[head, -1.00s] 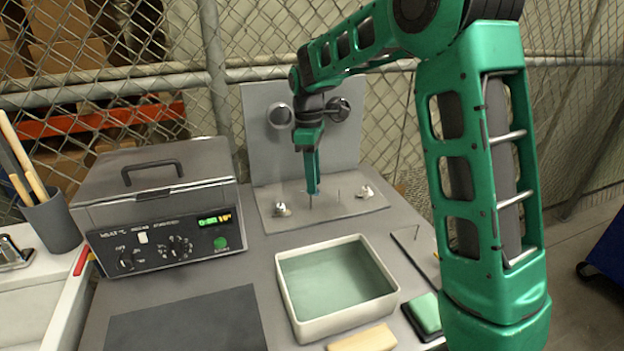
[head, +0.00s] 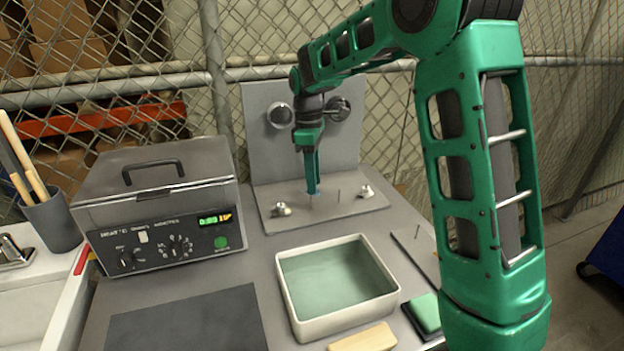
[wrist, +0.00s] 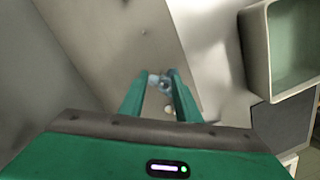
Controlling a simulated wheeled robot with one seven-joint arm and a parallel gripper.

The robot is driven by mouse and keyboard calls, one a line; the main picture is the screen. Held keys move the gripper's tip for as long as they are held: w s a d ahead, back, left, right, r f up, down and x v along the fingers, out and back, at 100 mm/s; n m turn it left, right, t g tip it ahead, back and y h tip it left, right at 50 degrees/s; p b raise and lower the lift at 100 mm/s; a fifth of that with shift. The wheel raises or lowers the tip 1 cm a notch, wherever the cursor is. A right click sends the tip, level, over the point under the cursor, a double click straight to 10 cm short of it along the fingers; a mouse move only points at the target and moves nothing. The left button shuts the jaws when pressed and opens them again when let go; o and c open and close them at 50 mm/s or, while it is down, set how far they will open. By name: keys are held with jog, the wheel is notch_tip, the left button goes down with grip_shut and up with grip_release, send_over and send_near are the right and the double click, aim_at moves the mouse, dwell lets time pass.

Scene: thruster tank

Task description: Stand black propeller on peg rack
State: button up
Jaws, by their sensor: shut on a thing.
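My gripper (head: 313,190) points straight down over the peg rack (head: 268,226), a grey plate with thin upright pegs. Its fingers are shut on a small pale blue propeller-like piece, which shows between the fingertips in the wrist view (wrist: 159,81). The piece is low, close to the plate, where a peg stands; whether it touches the plate I cannot tell. A bare peg (head: 338,195) stands to the right of the gripper. Silvery propellers sit at the rack's left (head: 281,209) and right (head: 366,191). I cannot make out a black propeller.
A grey backboard (head: 257,150) with round fittings stands behind the rack. A white-rimmed water basin (head: 287,305) is in front. A heated tank (head: 165,235) stands left. A small plate with a peg (head: 417,234) and a green pad (head: 427,312) lie right.

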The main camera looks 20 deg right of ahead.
jog(key=shift+d+f, duration=0.1)
jog(key=shift+f, duration=1.6)
dwell(1.5)
jog(key=o, duration=1.1)
jog(key=shift+r, duration=0.1)
jog(key=shift+r, duration=3.9)
